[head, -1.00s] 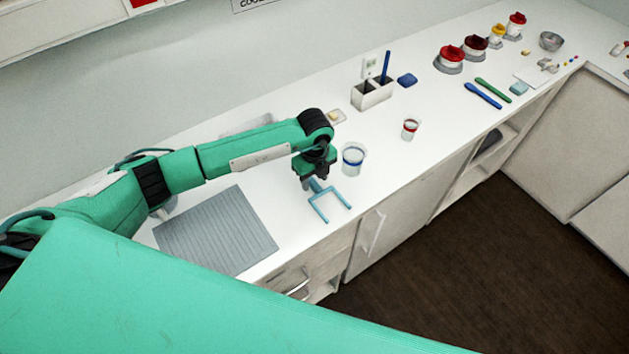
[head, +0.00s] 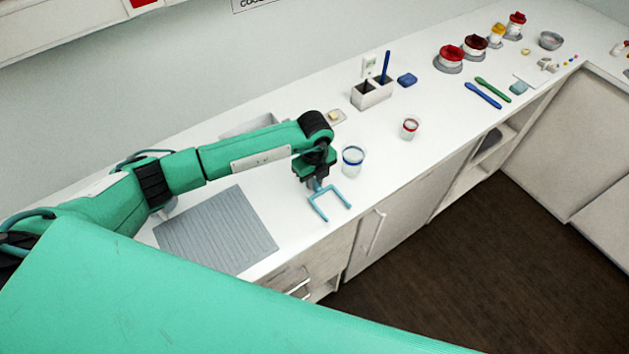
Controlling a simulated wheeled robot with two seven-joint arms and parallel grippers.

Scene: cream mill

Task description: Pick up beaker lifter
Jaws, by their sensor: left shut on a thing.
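The beaker lifter (head: 325,205) is a light blue two-pronged fork at the front edge of the white counter, in the head view. Its prongs point toward the front edge. My left gripper (head: 314,184) points down and is shut on the lifter's handle end. The fingertips are small and partly dark against the handle. I cannot tell whether the lifter touches the counter or is just above it. My right gripper is not in view.
A blue-rimmed beaker (head: 353,160) stands close to the right of my left gripper. A grey ribbed mat (head: 215,230) lies to the left. A red-rimmed beaker (head: 409,128) and a white holder (head: 371,93) stand farther back. The counter's front edge is near.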

